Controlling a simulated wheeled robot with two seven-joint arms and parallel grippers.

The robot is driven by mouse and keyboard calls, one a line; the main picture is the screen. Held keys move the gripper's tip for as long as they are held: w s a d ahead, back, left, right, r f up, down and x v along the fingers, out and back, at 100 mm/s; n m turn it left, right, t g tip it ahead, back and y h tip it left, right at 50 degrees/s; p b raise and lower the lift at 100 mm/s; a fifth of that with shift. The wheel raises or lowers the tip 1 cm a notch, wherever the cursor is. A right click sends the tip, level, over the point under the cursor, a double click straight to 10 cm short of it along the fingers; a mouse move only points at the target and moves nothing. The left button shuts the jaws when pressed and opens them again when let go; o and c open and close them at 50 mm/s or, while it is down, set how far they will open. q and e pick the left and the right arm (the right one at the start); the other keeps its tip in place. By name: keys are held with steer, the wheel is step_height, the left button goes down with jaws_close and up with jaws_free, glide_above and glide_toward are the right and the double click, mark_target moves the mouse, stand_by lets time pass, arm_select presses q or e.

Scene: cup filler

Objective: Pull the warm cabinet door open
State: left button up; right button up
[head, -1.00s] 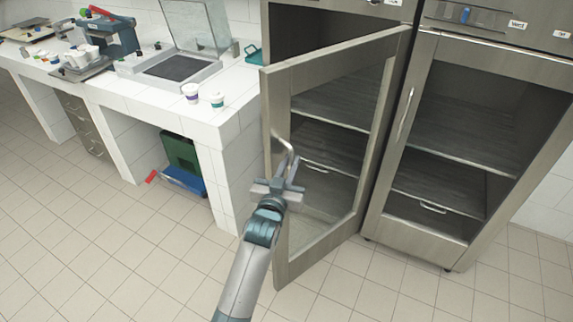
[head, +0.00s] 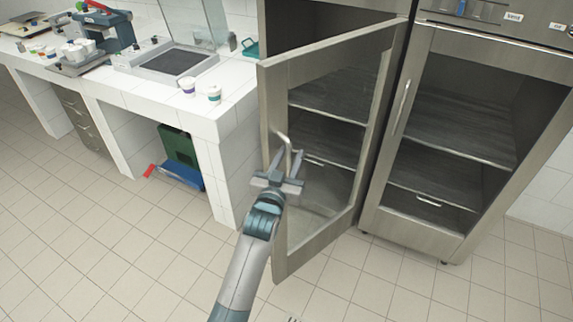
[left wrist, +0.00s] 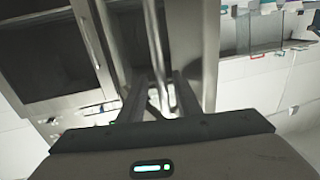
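The left cabinet's steel-framed glass door (head: 275,240) stands well open, swung out toward me. Its curved bar handle (head: 281,139) is on the outer edge side of the door. My left gripper (head: 287,158) is at the handle with its two fingers spread apart, one on each side of the lower part of the bar. In the left wrist view the fingers (left wrist: 158,88) also stand apart, with the handle bar between them; whether they touch it I cannot tell. My right gripper is not in view.
A second steel cabinet (head: 410,225), its door shut, stands at the right; its labels are too small to read surely. A white tiled counter (head: 135,100) with cups and equipment is at the left. A blue and green crate (head: 180,172) sits under it. The floor in front is clear.

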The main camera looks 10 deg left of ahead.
arm_select(q)
steer(key=shift+s+a+f, duration=0.15)
steer(key=shift+s, duration=0.55)
steer(key=s+a+b, duration=0.2)
steer(key=s+b, duration=0.2)
steer(key=s, duration=1.1)
steer(key=shift+s+a+b, duration=0.25)
steer(key=shift+s+b, duration=0.05)
steer(key=shift+s, duration=0.1)
